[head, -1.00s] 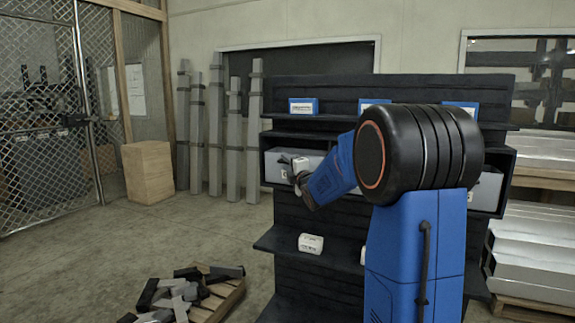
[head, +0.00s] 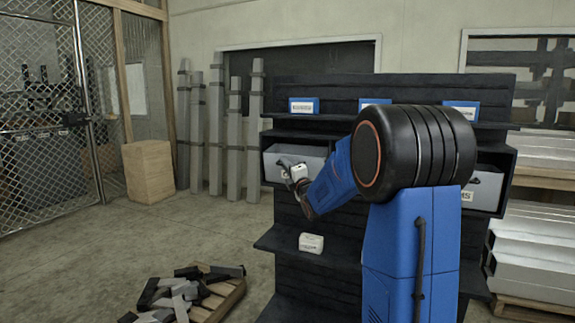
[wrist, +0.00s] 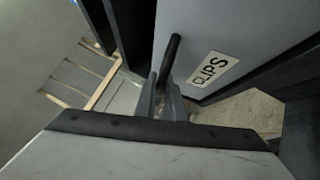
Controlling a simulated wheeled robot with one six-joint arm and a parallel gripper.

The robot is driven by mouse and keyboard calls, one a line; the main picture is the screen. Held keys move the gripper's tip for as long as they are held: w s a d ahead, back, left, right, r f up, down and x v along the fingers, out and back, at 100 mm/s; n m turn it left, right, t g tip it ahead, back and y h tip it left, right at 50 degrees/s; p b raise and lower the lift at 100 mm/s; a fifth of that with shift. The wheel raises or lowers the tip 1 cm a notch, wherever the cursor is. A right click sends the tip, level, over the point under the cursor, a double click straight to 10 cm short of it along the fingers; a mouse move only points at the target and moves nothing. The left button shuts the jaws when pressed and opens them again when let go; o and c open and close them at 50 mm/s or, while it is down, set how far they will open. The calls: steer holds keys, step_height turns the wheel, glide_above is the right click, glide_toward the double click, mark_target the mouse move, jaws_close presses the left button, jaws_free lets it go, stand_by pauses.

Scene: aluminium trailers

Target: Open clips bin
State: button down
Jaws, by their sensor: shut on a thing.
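The clips bin (head: 310,158) is a light grey drawer-like bin in the left bay of the dark shelf's middle level. In the wrist view its grey front (wrist: 240,30) carries a white label reading CLIPS (wrist: 215,69) and a dark bar handle (wrist: 172,58). My gripper (wrist: 166,90) is shut on that handle, its fingers on either side of the bar. In the head view my gripper (head: 286,172) is at the bin's front, where my wrist and arm hide part of the bin. The bin's inside cannot be made out.
A second grey bin (head: 485,190), its label ending in MS, sits in the right bay behind my arm. Blue-and-white boxes (head: 303,106) stand on the upper shelf. A white box (head: 311,243) is on the lower shelf. A pallet of offcuts (head: 222,298) lies front left.

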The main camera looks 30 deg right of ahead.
steer(key=s+a+f+n+t+y, duration=0.3)
steer(key=f+n+t+y, duration=0.1)
steer(key=n, duration=0.5)
steer(key=shift+a+f+y, duration=0.4)
steer(key=shift+f+y, duration=0.2)
steer(key=shift+f, duration=0.65)
steer(key=c, duration=1.8)
jaws_free()
steer(key=shift+c, duration=0.2)
steer(key=v, duration=1.7)
steer(key=shift+f, duration=0.2)
